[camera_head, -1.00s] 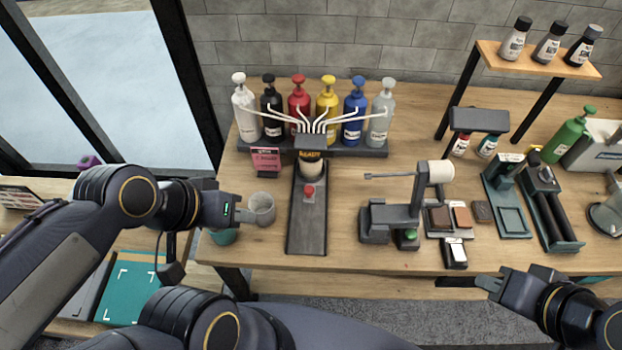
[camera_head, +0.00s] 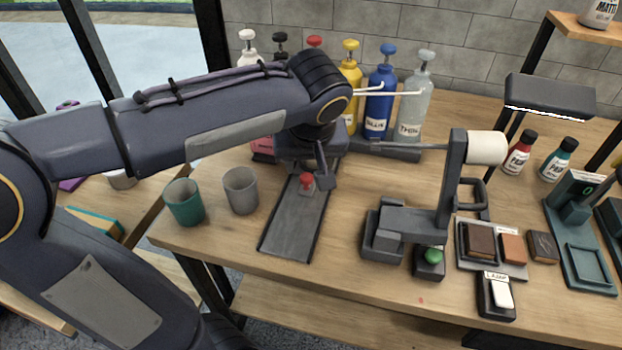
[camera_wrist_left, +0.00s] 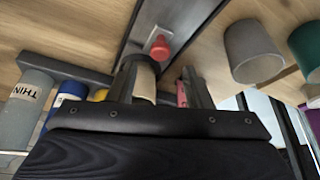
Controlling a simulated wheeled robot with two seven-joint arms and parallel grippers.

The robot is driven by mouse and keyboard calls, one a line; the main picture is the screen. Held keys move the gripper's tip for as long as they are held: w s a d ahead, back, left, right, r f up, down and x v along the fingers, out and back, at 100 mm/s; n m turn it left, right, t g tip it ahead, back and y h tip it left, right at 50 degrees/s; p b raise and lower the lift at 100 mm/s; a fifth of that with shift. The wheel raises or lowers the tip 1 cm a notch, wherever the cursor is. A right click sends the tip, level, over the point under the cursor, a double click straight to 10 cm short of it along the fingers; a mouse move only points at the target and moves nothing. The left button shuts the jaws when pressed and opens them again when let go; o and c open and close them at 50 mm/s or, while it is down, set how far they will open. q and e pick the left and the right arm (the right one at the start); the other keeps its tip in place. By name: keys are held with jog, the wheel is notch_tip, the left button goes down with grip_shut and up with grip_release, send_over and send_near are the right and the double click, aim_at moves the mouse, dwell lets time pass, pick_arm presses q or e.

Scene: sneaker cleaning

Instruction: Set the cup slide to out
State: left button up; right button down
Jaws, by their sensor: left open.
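The cup slide is a dark grey track (camera_head: 291,229) with a red knob (camera_head: 306,182) near its far end. The knob also shows in the wrist view (camera_wrist_left: 160,47), just past my fingertips. My left gripper (camera_head: 317,178) points down over the far part of the track, close to the knob. In the wrist view its two fingers (camera_wrist_left: 162,75) are apart, with a pale cup (camera_wrist_left: 145,83) seen partly behind the finger on the picture's left. In the head view my left arm hides that cup and the dispenser head. My right gripper is out of view.
A teal cup (camera_head: 185,203) and a grey cup (camera_head: 241,191) stand left of the track. A grey stand with a white roll (camera_head: 487,148) is to the right. Pump bottles, including a blue one (camera_head: 381,98), line the back. The table front between track and stand is clear.

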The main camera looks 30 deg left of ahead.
aim_at(307, 176)
pick_arm(q)
jog(key=x, duration=0.5)
jog(key=shift+f+b, duration=0.2)
jog(key=shift+b, duration=0.15)
grip_shut()
